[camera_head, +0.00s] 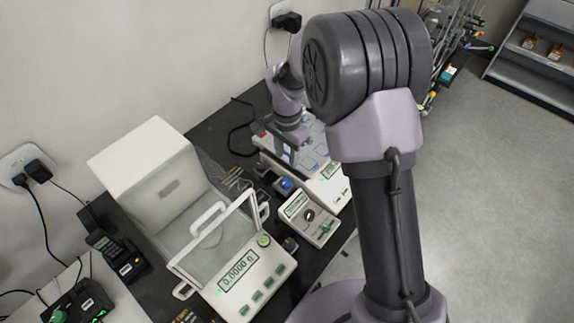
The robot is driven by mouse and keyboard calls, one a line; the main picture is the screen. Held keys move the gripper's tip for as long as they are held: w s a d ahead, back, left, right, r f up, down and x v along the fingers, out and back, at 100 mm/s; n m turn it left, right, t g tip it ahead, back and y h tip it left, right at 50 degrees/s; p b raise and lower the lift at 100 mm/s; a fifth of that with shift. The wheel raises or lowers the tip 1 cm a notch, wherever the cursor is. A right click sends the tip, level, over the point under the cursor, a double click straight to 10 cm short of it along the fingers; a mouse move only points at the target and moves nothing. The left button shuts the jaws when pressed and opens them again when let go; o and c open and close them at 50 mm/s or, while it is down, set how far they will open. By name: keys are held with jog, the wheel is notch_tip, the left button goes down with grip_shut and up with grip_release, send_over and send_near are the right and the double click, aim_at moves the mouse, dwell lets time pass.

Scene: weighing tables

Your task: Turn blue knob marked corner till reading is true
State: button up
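A small blue knob (285,184) sits on a dark block on the black table, between the analytical balance and a flat white instrument. My gripper (293,155) hangs above and just beyond it, over the flat white instrument (336,190), and appears apart from the knob. The gripper is small and partly lost against the instrument, so its finger opening cannot be made out. The flat instrument's greenish display (331,170) is too small to read. No corner marking is legible.
The balance's glass shield (217,233) has raised handles. A large white box (158,175) stands behind it. A black handset (115,258) and cables lie left. My upper arm blocks the table's right side.

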notch_tip(320, 180, up, 6)
jog(key=shift+f+p, duration=0.25)
jog(key=shift+p, duration=0.2)
jog(key=s+d+r+n+t+y+b, duration=0.1)
jog(key=s+d+r+n+t+b, duration=0.35)
jog(key=s+r, duration=0.75)
jog(key=s+d+f+t+y+b, duration=0.1)
jog(key=s+b, duration=0.3)
jog(key=s, duration=0.9)
jog(key=shift+s+d+f, duration=0.25)
jog(key=shift+d+f, duration=0.1)
jog(key=shift+f, duration=0.25)
jog(key=shift+n, duration=0.25)
